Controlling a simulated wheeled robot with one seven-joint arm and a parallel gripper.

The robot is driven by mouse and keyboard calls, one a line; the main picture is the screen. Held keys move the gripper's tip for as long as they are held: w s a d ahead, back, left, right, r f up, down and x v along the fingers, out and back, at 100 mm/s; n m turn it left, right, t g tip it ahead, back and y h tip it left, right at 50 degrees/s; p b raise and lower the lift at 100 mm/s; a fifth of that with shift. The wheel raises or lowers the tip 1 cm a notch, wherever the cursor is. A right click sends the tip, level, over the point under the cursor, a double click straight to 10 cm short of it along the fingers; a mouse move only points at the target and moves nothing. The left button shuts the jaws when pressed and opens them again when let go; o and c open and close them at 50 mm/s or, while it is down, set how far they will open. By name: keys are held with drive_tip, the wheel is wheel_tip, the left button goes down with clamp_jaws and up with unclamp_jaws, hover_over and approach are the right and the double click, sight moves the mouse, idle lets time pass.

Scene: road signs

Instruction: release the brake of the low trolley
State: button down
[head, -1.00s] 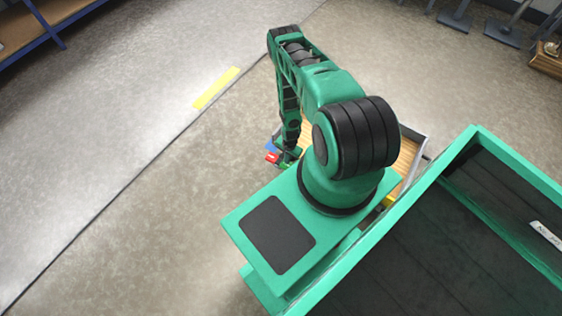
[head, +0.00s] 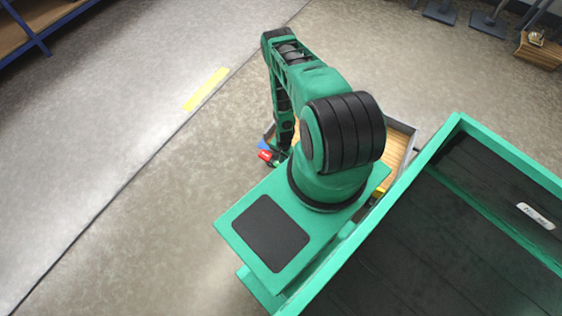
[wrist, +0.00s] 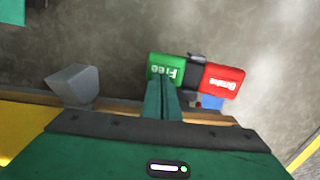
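The low trolley's wooden deck (head: 398,146) shows partly behind my arm in the head view; its edge (wrist: 215,117) crosses the wrist view. At that edge is a brake pedal with a green "Free" pad (wrist: 167,68) on the left and a red "Brake" pad (wrist: 222,80) on the right, a dark piece between them. The red pad also shows small in the head view (head: 265,156). My gripper (wrist: 161,84) has its fingers together, with nothing seen between them. Its tips overlap the lower part of the green pad; I cannot tell whether they touch it.
A grey block-like part (wrist: 73,85) sits at the deck edge, left of the pedal. A large green bin (head: 470,215) with a dark inside fills the right of the head view. A yellow floor strip (head: 205,90) lies left of my arm.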

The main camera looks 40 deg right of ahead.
drive_tip(key=shift+s+d+f, duration=0.1)
drive_tip(key=shift+s+f, duration=0.05)
drive_tip(key=shift+s, duration=0.15)
wheel_tip(320, 180, up, 14)
drive_tip(key=s, duration=0.2)
drive_tip(key=shift+s+d, duration=0.35)
drive_tip(key=shift+d, duration=0.05)
drive_tip(key=shift+f, duration=0.1)
idle(0.4)
